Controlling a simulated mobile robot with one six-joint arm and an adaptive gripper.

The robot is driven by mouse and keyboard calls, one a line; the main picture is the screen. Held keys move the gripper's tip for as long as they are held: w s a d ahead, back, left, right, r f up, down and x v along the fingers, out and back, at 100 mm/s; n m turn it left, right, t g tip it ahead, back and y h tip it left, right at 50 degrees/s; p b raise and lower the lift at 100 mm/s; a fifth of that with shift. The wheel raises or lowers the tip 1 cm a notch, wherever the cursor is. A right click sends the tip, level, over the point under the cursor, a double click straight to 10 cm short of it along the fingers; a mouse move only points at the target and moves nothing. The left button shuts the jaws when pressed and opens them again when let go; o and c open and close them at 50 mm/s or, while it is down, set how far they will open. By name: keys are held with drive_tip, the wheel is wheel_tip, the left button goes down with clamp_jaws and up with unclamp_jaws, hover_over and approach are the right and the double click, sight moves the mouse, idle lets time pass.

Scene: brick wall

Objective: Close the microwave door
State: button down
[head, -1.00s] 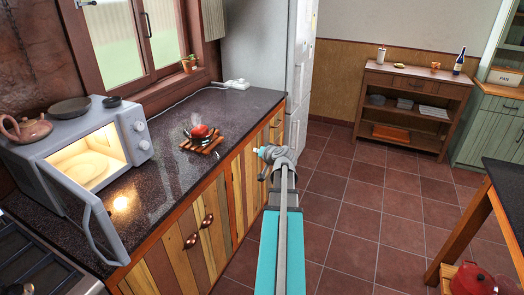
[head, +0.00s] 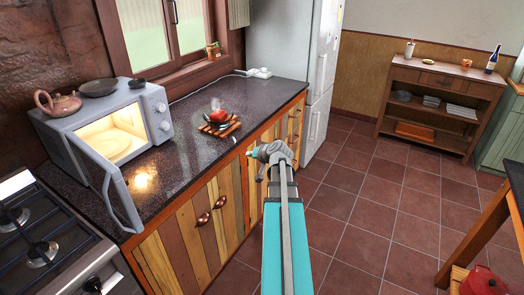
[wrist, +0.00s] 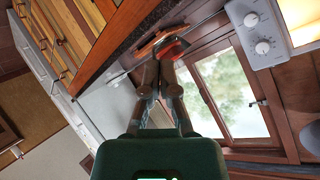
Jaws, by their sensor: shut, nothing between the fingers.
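The grey microwave (head: 150,112) stands on the dark counter at the left in the head view, its lit inside showing. Its door (head: 112,185) hangs wide open, swung out toward the counter's front edge. In the wrist view, a lit part of the microwave (wrist: 262,35) with its knobs shows at the upper right. My gripper (wrist: 160,62) is shut and empty in the wrist view. In the head view my arm reaches forward beside the counter front, to the right of the microwave and apart from the door. The fingertips are hard to make out there.
A teapot (head: 58,103) and a dark plate (head: 98,87) sit on the microwave. A red item on a wooden trivet (head: 219,126) lies on the counter (head: 185,150). A gas stove (head: 40,240) is at the lower left.

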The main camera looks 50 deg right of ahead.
drive_tip(key=w+a+f+n+g+y, duration=0.2)
drive_tip(key=a+f+g, duration=0.1)
drive_tip(key=a, duration=1)
drive_tip(key=w+a+f+n+g+y, duration=0.2)
drive_tip(key=a+f+n, duration=0.1)
drive_tip(key=a, duration=1)
drive_tip(key=s+a+f+n+g+h, duration=0.1)
drive_tip(key=s+a+g, duration=0.2)
drive_tip(key=a, duration=0.7)
drive_tip(key=s+a+f+n+g+h, duration=0.1)
drive_tip(key=s+a+f+n+g, duration=0.1)
drive_tip(key=s+a, duration=0.4)
drive_tip(key=shift+a+g, duration=0.9)
drive_tip(key=shift+a, duration=1.8)
drive_tip(key=shift+s+f, duration=0.1)
drive_tip(key=shift+s, duration=0.05)
